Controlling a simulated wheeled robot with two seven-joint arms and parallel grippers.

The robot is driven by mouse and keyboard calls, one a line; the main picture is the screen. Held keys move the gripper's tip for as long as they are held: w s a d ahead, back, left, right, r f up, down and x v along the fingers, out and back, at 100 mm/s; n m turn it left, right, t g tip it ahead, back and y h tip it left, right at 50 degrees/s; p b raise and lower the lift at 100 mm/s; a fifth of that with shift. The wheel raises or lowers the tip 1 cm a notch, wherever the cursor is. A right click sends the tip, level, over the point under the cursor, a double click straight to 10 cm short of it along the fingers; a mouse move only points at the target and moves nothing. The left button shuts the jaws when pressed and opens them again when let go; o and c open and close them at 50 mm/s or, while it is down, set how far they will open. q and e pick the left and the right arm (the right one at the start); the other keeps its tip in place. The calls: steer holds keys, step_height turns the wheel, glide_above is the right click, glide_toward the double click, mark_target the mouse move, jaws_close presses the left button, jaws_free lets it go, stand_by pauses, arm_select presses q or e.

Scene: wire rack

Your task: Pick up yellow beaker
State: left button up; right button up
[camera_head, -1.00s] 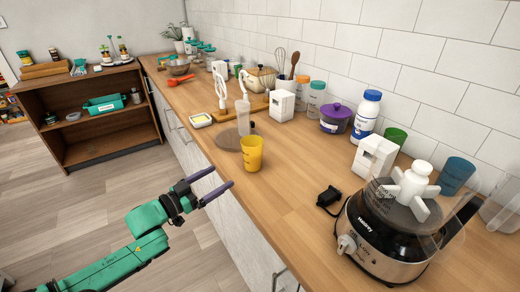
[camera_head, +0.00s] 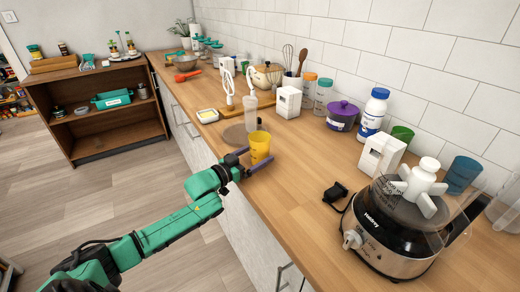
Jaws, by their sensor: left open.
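The yellow beaker (camera_head: 260,145) stands upright on the wooden counter (camera_head: 300,190) near its front edge. My left gripper (camera_head: 256,160) reaches in from the left over the counter edge. Its two dark fingers are apart, one at the beaker's left side and one in front of it, low on the beaker. I cannot tell whether either finger touches it. The beaker's lower part is partly hidden by the fingers. My right gripper is not in view.
A round board (camera_head: 236,134) and a clear cylinder (camera_head: 250,112) are just behind the beaker. White boxes, jars and a purple pot (camera_head: 342,115) line the wall. Counter right of the beaker is clear.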

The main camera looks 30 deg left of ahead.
arm_select(q)
steer(key=shift+s, duration=0.1)
steer(key=shift+a, duration=0.1)
steer(key=c, duration=1.4)
steer(key=shift+r, duration=0.2)
steer(key=shift+c, duration=0.2)
step_height(320, 180, up, 20)
steer(key=shift+f, duration=0.1)
